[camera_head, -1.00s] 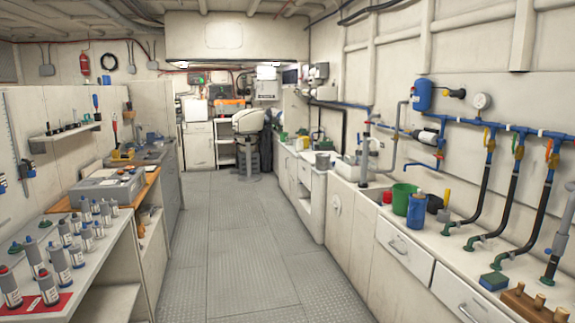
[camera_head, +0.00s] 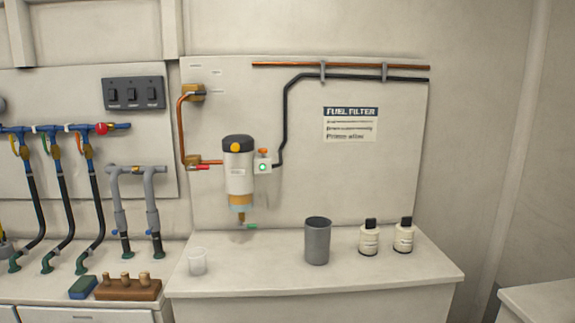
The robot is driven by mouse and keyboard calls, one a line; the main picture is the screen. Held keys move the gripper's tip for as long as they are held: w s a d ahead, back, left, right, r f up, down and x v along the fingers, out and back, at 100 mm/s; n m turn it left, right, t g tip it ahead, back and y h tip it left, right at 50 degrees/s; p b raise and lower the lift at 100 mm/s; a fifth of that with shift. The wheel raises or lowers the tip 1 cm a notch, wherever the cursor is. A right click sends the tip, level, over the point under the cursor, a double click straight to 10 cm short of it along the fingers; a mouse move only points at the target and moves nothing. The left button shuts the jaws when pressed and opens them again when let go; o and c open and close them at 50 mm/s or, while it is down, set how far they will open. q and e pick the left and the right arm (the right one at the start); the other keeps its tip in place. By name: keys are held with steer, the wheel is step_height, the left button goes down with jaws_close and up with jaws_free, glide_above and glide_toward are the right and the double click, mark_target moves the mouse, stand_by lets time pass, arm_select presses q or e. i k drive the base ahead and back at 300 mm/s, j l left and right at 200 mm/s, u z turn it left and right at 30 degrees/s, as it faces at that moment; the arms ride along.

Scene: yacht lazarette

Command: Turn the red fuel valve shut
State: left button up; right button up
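A small red lever (camera_head: 200,168) sits on a brass valve body (camera_head: 192,160) in the copper fuel line, just left of the fuel filter (camera_head: 238,168). The lever points right, roughly along the horizontal copper pipe. A "FUEL FILTER" sign (camera_head: 351,124) is on the panel to the right. Neither of my grippers is in view.
A clear cup (camera_head: 197,261), a grey cup (camera_head: 318,240) and two white bottles (camera_head: 369,237) stand on the counter (camera_head: 270,283). A wooden block (camera_head: 128,289) and sponge (camera_head: 83,287) lie at the left.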

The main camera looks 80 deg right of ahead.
mark_target(190, 167)
steer(key=z, duration=2.1)
